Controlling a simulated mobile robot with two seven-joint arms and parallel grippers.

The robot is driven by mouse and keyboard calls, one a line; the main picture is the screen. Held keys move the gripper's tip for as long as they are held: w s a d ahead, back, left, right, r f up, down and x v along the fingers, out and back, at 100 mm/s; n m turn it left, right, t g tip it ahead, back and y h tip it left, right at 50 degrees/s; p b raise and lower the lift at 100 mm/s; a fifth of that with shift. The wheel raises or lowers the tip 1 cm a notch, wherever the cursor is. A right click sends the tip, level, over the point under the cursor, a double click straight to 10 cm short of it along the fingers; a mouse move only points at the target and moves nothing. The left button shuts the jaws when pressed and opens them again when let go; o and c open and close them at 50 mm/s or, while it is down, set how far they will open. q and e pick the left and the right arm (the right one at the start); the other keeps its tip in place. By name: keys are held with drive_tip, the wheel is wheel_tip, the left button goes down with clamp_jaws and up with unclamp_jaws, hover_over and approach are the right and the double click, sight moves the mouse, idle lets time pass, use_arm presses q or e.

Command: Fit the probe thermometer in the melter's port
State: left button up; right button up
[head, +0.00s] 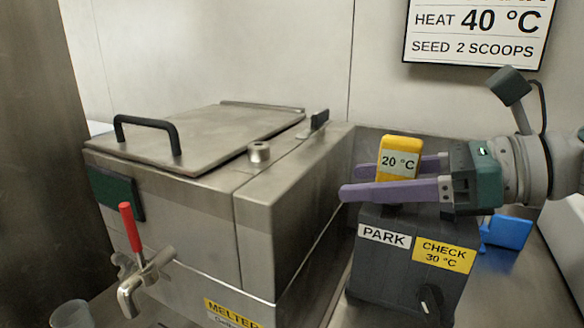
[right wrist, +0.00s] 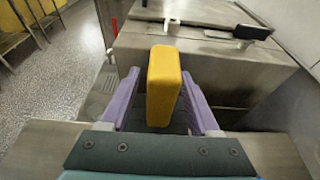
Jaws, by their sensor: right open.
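The probe thermometer (head: 400,157) has a yellow body with a display reading 20 °C. It stands upright on top of the dark grey block (head: 405,265) labelled PARK and CHECK 30 °C; its stem is hidden. My right gripper (head: 392,178) is open, its purple fingers on either side of the yellow body. In the right wrist view the yellow body (right wrist: 164,86) sits between the fingers with a gap at the right finger. The melter (head: 290,220) is a steel box at the left, with a small round port (head: 259,152) on its top. My left gripper is not in view.
The melter has a lid (head: 200,135) with a black handle (head: 147,128) and a red-handled tap (head: 131,227) in front. A clear cup (head: 72,314) stands at lower left. A blue object (head: 508,233) lies right of the block. A wall sign (head: 478,32) reads HEAT 40 °C.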

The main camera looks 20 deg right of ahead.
drive_tip(key=shift+w+a+f, duration=0.1)
drive_tip(key=shift+w+a, duration=0.05)
clamp_jaws()
idle(0.5)
